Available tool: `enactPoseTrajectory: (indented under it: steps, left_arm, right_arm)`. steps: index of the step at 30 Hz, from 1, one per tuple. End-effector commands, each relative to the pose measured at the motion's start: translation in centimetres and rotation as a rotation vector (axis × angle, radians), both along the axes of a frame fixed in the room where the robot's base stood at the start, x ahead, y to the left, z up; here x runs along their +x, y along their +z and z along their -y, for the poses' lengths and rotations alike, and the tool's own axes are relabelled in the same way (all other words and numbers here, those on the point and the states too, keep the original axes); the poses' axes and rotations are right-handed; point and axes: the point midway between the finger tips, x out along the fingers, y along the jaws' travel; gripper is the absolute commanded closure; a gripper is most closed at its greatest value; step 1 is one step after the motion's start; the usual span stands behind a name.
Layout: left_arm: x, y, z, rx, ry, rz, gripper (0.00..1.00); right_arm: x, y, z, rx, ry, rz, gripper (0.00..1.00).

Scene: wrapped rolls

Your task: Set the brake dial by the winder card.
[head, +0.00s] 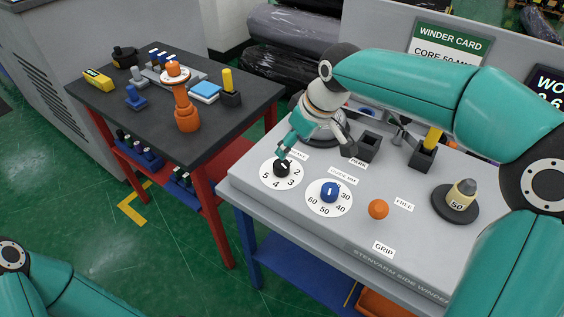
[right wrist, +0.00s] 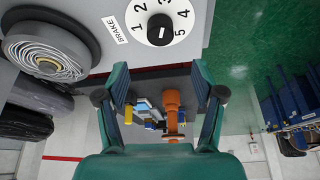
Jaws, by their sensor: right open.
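The brake dial is a black knob (head: 282,169) on a white numbered disc (head: 268,182) at the left end of the grey bench; it also shows at the top of the right wrist view (right wrist: 159,29). A short white mark is on the knob, but I cannot tell which number it points at. My right gripper (head: 285,150) is over the dial's far side, hiding part of the disc. In the right wrist view its fingers (right wrist: 160,72) are apart and empty. The winder card (head: 447,50) is green and white, reading CORE 50 MM, partly hidden by my right arm. My left gripper is out of view.
A blue knob (head: 330,191) on a second numbered disc, an orange ball-shaped button (head: 378,209) and a core marked 50 (head: 457,200) stand on the bench (head: 300,222). A dark table (head: 150,130) with an orange roll stand and small parts is left. Dark wrapped rolls (head: 290,30) lie behind.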

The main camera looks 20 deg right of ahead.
Motion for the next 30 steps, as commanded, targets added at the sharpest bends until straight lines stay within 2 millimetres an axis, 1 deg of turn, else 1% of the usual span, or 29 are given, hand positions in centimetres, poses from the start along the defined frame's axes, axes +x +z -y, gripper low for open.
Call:
enactPoseTrajectory:
  steps: [1,9,12,15,21,29,30]
  left_arm:
    - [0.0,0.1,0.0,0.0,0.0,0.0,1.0]
    - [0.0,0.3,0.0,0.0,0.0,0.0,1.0]
    - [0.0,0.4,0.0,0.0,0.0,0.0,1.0]
    - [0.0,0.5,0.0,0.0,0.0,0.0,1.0]
    - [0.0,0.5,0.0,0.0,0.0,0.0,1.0]
    - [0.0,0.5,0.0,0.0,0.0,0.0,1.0]
    - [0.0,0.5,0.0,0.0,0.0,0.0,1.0]
  right_arm:
    - [0.3,-1.2,-0.2,-0.002,-0.001,-0.006,0.32]
    - [2.2,-6.5,-1.1,-0.001,-0.002,-0.005,0.32]
    - [2.7,-8.0,-1.4,-0.001,-0.003,-0.004,0.32]
    - [3.1,-9.0,-1.6,-0.001,-0.002,-0.002,0.32]
    - [3.5,-10.0,-1.8,-0.001,-0.004,0.0,0.32]
    - [3.5,-10.0,-1.8,-0.001,-0.004,0.0,0.32]
    - [3.5,-10.0,-1.8,-0.001,-0.004,0.0,0.39]
